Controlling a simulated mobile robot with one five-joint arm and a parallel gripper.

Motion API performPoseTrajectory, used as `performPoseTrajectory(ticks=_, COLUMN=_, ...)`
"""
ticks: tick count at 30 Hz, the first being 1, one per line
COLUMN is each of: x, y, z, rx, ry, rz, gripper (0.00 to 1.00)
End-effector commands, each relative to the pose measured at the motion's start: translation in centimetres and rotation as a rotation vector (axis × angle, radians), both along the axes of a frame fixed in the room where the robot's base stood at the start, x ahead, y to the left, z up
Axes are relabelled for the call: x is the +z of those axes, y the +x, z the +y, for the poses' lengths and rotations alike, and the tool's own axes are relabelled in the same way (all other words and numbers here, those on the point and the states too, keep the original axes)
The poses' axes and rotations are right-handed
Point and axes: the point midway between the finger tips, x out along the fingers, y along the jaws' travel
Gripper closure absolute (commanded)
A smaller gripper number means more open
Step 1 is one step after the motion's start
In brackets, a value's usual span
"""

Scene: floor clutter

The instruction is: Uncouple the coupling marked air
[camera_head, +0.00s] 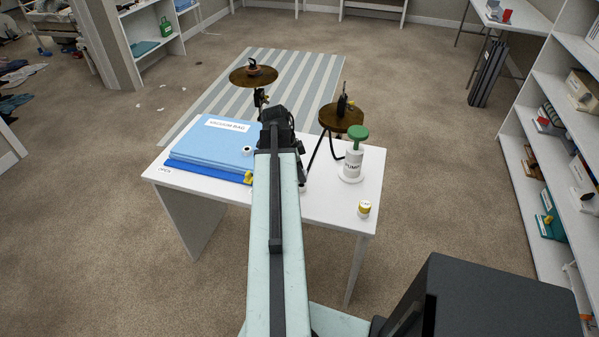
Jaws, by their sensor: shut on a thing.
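My gripper (277,118) is over the back middle of the white table, seen from behind along my arm. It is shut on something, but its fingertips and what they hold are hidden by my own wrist. No coupling with a readable "air" mark shows. A blue bag labelled "VACUUM BAG" (212,140) lies left of my arm, with a round white, dark-centred fitting (247,150) at its right edge. A yellow piece (249,177) is beside my arm. A white pump with a green top (353,158) stands to the right. A dark hose (314,150) shows between my gripper and the pump.
A small yellow-and-white jar (364,209) stands at the white table's (320,210) front right. Two brown round-topped stands (254,75) (341,118) are behind it, near a striped rug (290,75). Shelves (540,130) line the right. Carpet between table and shelves is clear.

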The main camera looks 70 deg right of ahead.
Motion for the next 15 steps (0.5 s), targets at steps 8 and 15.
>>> performPoseTrajectory(ticks=8, x=-0.8, y=0.1, z=0.0, rx=0.001, ry=0.000, rz=0.000, gripper=1.00)
performPoseTrajectory(ticks=15, x=-1.4, y=0.1, z=0.0, rx=0.001, ry=0.000, rz=0.000, gripper=1.00)
